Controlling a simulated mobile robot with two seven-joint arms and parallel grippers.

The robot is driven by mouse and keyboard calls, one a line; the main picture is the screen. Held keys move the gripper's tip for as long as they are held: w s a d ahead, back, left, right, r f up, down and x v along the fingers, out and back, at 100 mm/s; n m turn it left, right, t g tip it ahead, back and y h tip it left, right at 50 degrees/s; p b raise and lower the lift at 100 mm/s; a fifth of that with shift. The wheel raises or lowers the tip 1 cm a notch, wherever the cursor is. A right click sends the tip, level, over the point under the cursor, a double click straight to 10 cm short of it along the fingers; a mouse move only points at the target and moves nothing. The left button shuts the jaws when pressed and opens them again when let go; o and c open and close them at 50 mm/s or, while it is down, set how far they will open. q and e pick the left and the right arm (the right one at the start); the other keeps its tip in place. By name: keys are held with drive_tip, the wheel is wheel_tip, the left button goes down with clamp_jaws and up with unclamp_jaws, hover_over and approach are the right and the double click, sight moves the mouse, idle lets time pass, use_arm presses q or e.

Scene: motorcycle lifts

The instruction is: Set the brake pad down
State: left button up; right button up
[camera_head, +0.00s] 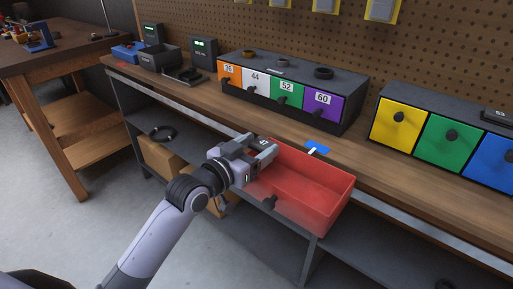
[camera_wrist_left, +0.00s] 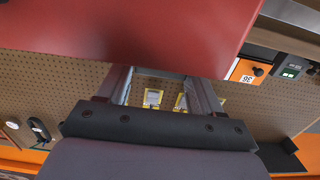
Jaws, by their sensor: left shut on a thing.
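My left gripper (camera_head: 266,150) reaches in from the left at the far left corner of an open red drawer-like box (camera_head: 318,200). It is shut on a small dark piece with a white number label, the brake pad (camera_head: 262,143), only partly visible between the fingers. My right gripper is not in view.
The wooden bench (camera_head: 400,180) carries a rack of numbered drawers (camera_head: 290,90) and a yellow, green and blue drawer cabinet (camera_head: 445,135). A small blue patch (camera_head: 318,148) lies behind the red box. Dark trays and displays stand at the back left; a lower shelf (camera_head: 390,255) is below.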

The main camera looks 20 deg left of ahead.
use_arm(q)
drive_tip(key=shift+f, duration=0.55)
drive_tip(key=o, duration=1.1)
